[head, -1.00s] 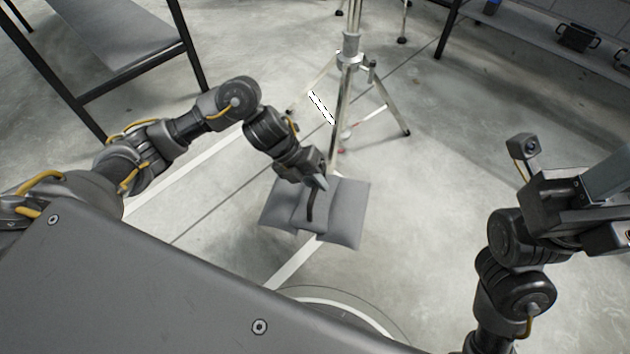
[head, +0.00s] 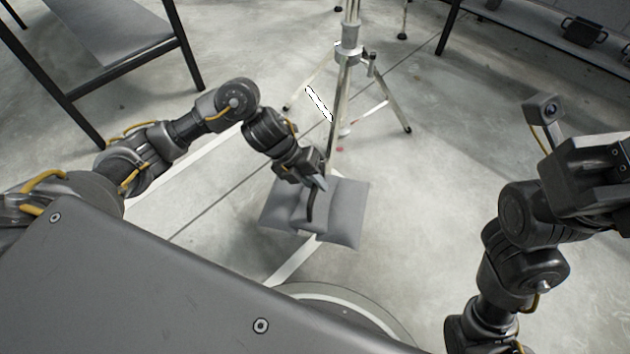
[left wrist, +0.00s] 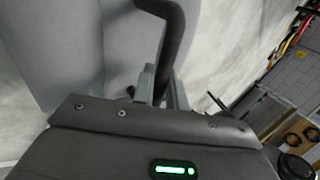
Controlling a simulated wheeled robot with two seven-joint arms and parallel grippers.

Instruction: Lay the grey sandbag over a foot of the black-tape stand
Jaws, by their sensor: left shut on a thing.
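The grey sandbag (head: 343,214) has two plump halves and a dark strap handle (head: 311,205). My left gripper (head: 319,182) is shut on that handle, with the bag hanging below it. In the left wrist view the fingers (left wrist: 160,88) close on the dark handle (left wrist: 172,42), and the grey bag (left wrist: 55,45) fills the left. A chrome stand (head: 348,48) with spread legs is just beyond the bag. One leg carries a white band with black edging (head: 319,103); black tape is not clearly visible. My right gripper (head: 598,185) is cut off at the right edge, its fingers hidden.
A bench with a grey top (head: 105,40) and black legs stands at upper left. A shelf (head: 540,40) with dark items is at upper right. White lines (head: 200,165) cross the concrete floor. Bare floor lies right of the bag.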

